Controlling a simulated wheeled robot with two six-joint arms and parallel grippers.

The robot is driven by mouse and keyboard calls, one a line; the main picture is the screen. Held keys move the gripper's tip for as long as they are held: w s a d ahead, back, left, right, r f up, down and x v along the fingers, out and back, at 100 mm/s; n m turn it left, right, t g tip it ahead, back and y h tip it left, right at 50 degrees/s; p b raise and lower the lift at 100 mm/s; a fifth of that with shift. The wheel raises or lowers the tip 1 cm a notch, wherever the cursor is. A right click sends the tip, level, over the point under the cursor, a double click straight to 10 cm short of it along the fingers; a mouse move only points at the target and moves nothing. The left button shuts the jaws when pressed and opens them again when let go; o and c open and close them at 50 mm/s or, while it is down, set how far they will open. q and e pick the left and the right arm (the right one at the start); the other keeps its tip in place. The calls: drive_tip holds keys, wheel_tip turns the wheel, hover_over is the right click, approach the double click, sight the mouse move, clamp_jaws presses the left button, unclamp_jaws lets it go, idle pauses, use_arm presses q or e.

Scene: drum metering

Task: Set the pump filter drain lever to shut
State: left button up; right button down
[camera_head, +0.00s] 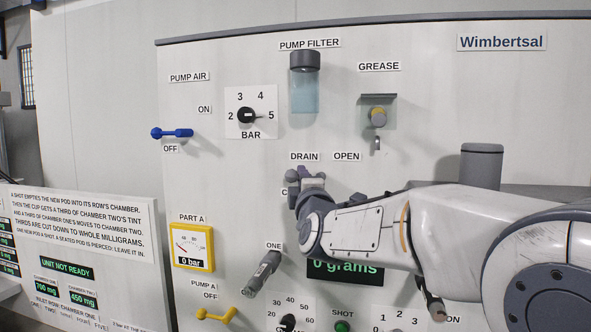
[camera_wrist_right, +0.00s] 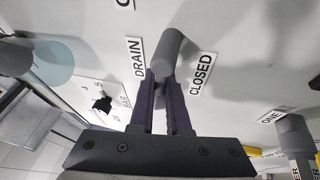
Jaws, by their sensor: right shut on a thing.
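The grey drain lever (camera_wrist_right: 168,52) is in the right wrist view, between the DRAIN label (camera_wrist_right: 135,58) and the CLOSED label (camera_wrist_right: 202,74). My right gripper (camera_wrist_right: 168,82) is shut on the lever, one dark finger on each side. In the head view, my right gripper (camera_head: 308,177) is at the panel just below the DRAIN label, and a grey part of the lever (camera_head: 292,175) shows at its left. The OPEN label (camera_head: 346,156) is to the upper right. The CLOSED label is mostly hidden by my gripper in the head view. The lever's exact angle is hard to tell. My left gripper is not in view.
The pump filter (camera_head: 305,84) is above, with the grease fitting (camera_head: 378,116) to its right. The pressure knob (camera_head: 247,115) and blue air lever (camera_head: 173,133) are at upper left. The grey ONE lever (camera_head: 262,272) and yellow pump lever (camera_head: 216,315) are below. My right arm covers the lower right.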

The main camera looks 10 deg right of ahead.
drive_tip(key=shift+a+n+y, duration=0.3)
drive_tip(key=shift+n, duration=0.4)
drive_tip(key=shift+f+p, duration=0.1)
drive_tip(key=shift+p, duration=0.2)
drive_tip(key=shift+f, duration=0.15)
drive_tip(key=c, duration=1)
unclamp_jaws()
drive_tip(key=shift+o, duration=0.5)
drive_tip(key=shift+s+a, duration=0.1)
drive_tip(key=shift+a, duration=0.15)
drive_tip(key=shift+d, duration=0.25)
drive_tip(key=b+v, duration=0.4)
drive_tip(key=v, duration=0.6)
drive_tip(key=shift+s, duration=0.2)
